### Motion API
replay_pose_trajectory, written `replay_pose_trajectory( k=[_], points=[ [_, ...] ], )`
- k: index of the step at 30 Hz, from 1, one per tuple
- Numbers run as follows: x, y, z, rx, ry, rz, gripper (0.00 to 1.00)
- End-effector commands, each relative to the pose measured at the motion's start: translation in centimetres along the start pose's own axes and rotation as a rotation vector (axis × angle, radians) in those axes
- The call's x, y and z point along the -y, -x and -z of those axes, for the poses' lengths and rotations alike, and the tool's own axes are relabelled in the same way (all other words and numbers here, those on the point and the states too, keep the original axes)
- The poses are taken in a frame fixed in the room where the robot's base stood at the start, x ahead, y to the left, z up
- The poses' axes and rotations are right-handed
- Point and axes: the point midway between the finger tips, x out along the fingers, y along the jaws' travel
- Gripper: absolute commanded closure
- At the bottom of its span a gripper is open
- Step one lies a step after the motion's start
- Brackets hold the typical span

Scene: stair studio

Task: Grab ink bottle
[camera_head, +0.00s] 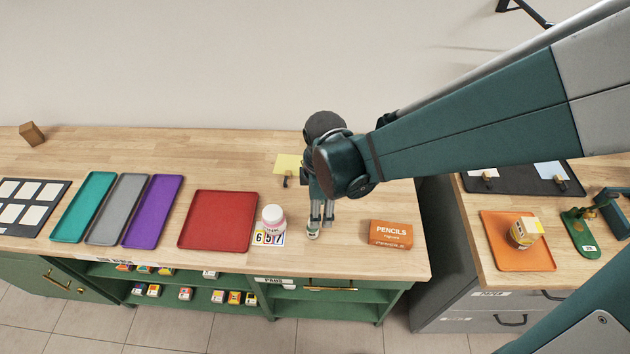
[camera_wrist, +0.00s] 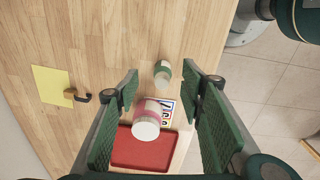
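A small bottle with a green label and pale cap (camera_wrist: 162,72) stands on the wooden counter, just beyond and between my fingertips in the wrist view. In the head view its pale part (camera_head: 313,234) shows below my gripper (camera_head: 321,218), which partly hides it. I cannot read which bottle holds ink. My gripper (camera_wrist: 161,75) is open, pointing down, with nothing between its fingers that I can see held.
A number card (camera_head: 268,239) lies by the pink bottle, beside a red tray (camera_head: 216,221). An orange pencils box (camera_head: 391,233) is to the right. A yellow paper (camera_head: 287,163) lies behind. Counter between gripper and pencils box is clear.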

Motion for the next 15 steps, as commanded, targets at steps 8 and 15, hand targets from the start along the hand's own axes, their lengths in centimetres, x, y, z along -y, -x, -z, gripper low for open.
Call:
replay_pose_trajectory(
  k=[8, 15],
  points=[
    [0.3, -2.6, 1.8, 0.011, 0.119, 0.039, 0.61],
    [0.4, -2.8, 1.9, 0.013, 0.132, 0.044, 0.61]
  ],
)
